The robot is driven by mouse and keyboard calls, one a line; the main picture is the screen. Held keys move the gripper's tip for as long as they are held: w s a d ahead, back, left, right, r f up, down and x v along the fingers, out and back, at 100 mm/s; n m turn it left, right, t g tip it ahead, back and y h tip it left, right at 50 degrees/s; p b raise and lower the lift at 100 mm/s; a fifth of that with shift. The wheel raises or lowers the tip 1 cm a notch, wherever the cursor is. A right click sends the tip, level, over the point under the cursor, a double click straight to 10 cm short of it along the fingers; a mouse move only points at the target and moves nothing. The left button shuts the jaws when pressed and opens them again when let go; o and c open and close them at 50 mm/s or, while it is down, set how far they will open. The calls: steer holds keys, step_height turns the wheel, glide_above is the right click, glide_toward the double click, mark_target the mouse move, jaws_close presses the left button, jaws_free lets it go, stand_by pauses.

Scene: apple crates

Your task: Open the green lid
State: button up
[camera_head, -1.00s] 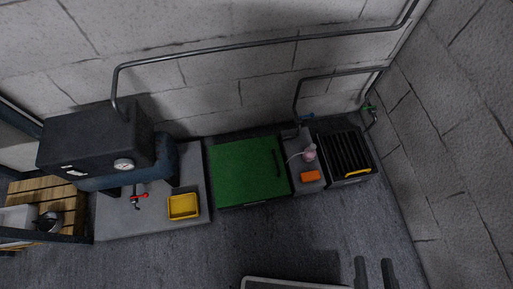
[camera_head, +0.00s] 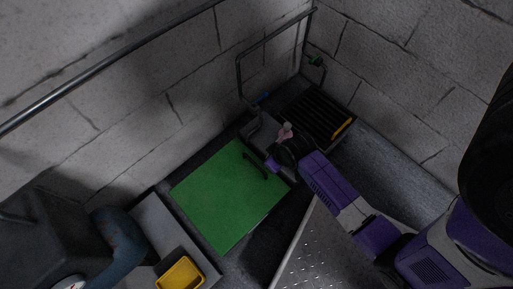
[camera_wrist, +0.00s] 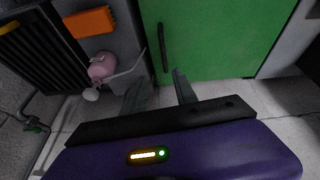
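The green lid (camera_head: 222,200) lies flat and closed on its box in the head view, with a dark bar handle (camera_head: 256,165) near its right edge. In the wrist view the lid (camera_wrist: 220,35) fills the top, and the handle (camera_wrist: 162,48) runs up and down near the lid's left edge. My gripper (camera_wrist: 160,92) is open and empty; its two fingers point toward the lid, with the handle just beyond them and not between them. In the head view my gripper (camera_head: 274,163) is close to the handle, its fingers partly hidden.
A dark ribbed grate (camera_head: 318,112) stands beyond the bottle. A yellow tray (camera_head: 181,275) is at the lid's near left. Walls and pipes (camera_head: 238,72) close off the back.

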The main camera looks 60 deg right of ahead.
steer(key=w+d+f+m+g+y+b, duration=0.1)
steer(key=w+d+f+g+y+b, duration=0.25)
steer(key=w+f+b, duration=0.4)
steer(key=b, duration=0.6)
glide_above(256, 161)
steer(key=s+a, duration=0.2)
steer(key=shift+y, duration=0.25)
steer(key=f, duration=0.9)
steer(key=shift+w+a, duration=0.2)
jaws_close()
